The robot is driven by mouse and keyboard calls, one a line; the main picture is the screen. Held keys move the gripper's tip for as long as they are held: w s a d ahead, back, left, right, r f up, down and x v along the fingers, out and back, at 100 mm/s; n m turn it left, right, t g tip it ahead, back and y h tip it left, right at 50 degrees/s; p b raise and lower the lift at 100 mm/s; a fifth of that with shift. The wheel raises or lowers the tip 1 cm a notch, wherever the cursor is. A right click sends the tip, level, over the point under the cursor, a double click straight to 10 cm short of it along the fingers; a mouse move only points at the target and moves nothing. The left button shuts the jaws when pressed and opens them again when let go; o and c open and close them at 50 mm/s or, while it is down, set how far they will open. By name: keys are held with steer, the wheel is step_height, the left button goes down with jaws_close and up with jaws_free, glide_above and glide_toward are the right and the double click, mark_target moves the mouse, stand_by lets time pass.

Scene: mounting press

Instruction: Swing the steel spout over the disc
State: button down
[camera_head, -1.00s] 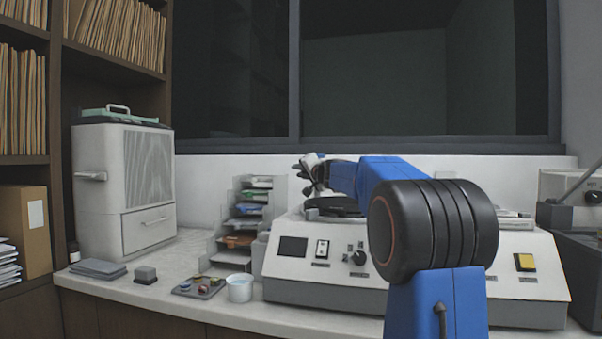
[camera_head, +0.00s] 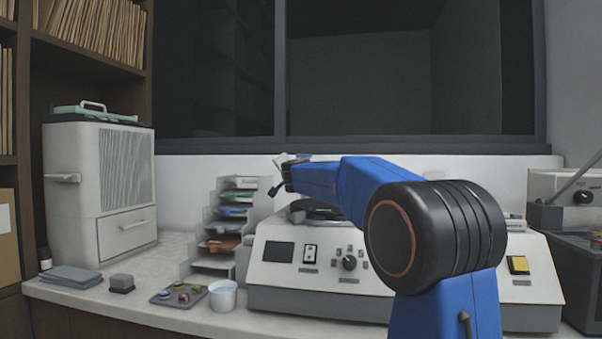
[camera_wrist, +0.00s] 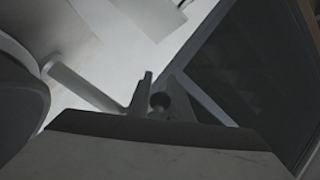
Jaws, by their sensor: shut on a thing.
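The steel spout (camera_wrist: 85,87) shows in the wrist view as a pale grey bar, running from beside a large dark round part at the left towards my fingers. My gripper (camera_wrist: 160,98) is shut on a small dark round knob at what looks like the spout's near end. In the head view my gripper (camera_head: 281,182) is small and dark, above the back left of the press, and the spout cannot be clearly made out there. The disc (camera_head: 316,212) appears as a dark round top on the press, partly hidden by my blue arm; the disc's surface is not clear.
The white press (camera_head: 270,275) has a screen, switches and a knob. Left of it stand a paper rack (camera_head: 222,235), a white cup (camera_head: 223,297), a small tray (camera_head: 165,299) and a white cabinet (camera_head: 75,200). A dark-framed window is behind.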

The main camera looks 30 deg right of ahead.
steer(key=w+d+m+g+h, duration=0.4)
steer(key=m+g+h, duration=0.6)
steer(key=h, duration=0.2)
steer(key=shift+w+d, duration=0.15)
steer(key=shift+d, duration=0.15)
steer(key=shift+r+m+g, duration=0.1)
steer(key=shift+m+g, duration=0.2)
stand_by(0.4)
steer(key=c, duration=1.6)
jaws_free()
steer(key=shift+d, duration=0.1)
